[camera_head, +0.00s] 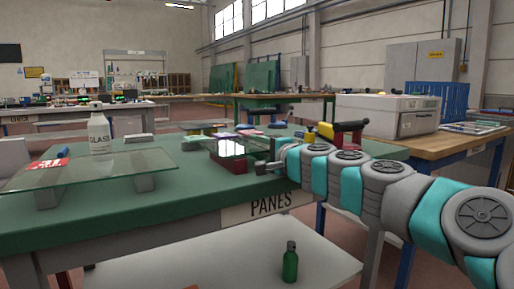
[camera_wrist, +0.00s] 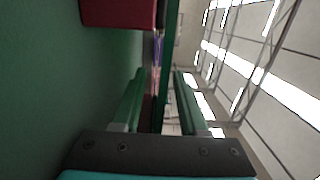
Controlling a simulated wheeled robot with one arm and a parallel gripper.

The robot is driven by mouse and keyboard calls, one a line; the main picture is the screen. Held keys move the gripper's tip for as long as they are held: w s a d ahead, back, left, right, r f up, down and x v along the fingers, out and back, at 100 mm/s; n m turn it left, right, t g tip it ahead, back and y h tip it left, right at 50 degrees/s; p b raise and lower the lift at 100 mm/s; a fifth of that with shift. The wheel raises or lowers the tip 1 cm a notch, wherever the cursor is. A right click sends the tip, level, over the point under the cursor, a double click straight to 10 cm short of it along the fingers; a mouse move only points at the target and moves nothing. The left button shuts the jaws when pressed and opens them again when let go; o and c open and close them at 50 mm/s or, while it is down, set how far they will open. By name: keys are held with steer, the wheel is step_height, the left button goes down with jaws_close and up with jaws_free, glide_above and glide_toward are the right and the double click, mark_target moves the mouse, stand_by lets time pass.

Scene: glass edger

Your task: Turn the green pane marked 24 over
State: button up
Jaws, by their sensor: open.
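My gripper (camera_head: 263,167) is at the pane's near right side, low above the table. In the wrist view my gripper (camera_wrist: 160,74) is open, with two green fingers. The pane shows there edge-on as a thin dark green strip (camera_wrist: 171,45), ahead of and in line with the gap between the fingers. I cannot tell whether a finger touches it. The red block (camera_wrist: 118,12) is beyond the left finger.
Small coloured items stand behind the green pane. A grey machine (camera_head: 388,116) is on the right bench. A green bottle (camera_head: 290,262) stands on the lower shelf.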

steer(key=v, duration=0.7)
steer(key=shift+s+d+r, duration=0.1)
steer(key=shift+s+d, duration=0.1)
steer(key=shift+d, duration=0.05)
steer(key=shift+s, duration=0.15)
